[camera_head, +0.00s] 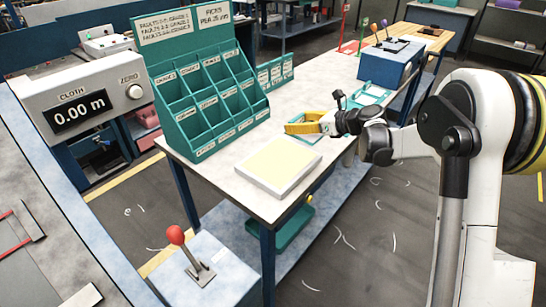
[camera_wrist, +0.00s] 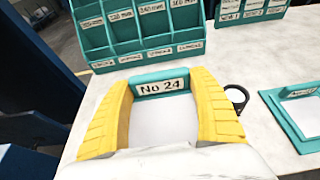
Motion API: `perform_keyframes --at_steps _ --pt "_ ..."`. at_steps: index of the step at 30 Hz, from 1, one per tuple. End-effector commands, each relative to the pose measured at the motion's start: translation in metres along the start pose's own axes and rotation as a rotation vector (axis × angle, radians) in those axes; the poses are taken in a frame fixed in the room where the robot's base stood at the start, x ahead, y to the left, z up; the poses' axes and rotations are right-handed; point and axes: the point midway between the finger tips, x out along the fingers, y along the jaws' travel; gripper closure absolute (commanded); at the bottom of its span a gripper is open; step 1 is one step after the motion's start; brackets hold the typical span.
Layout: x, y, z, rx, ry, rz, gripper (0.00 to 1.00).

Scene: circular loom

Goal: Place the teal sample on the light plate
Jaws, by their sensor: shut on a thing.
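The teal sample (camera_wrist: 160,73) carries a white label reading "No 24" in the wrist view. My gripper (camera_wrist: 162,84) has its two yellow fingers closed on its left and right sides. A pale area shows between the fingers below the label; I cannot tell whether it is part of the sample. In the head view my gripper (camera_head: 292,127) is over the table, behind and slightly right of the light plate (camera_head: 277,167), with teal (camera_head: 306,138) showing beneath its fingers. The plate is a pale yellow lit slab with a white rim, and its top looks bare.
A teal compartment rack (camera_head: 208,105) stands left of my gripper on the white table (camera_head: 218,172). A black ring (camera_wrist: 237,98) and a teal-framed piece (camera_wrist: 302,112) lie to the right in the wrist view. A blue box (camera_head: 388,66) stands farther back.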

Motion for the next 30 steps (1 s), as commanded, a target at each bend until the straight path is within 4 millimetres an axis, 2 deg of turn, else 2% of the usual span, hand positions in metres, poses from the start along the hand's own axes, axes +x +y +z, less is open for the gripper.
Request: perform_keyframes --at_steps 1,6,12,17,24,30 --pt "0.013 0.013 -0.008 -0.002 0.000 0.004 0.61" --pt "0.045 0.047 -0.022 -0.001 0.000 0.002 0.61" --pt "0.067 0.070 -0.031 0.000 0.001 0.000 0.61" --pt "0.072 0.074 -0.036 0.001 0.000 -0.003 0.61" --pt "0.086 0.073 -0.069 0.001 0.000 -0.003 0.61" --pt "0.085 0.073 -0.068 0.001 0.000 -0.003 0.61"
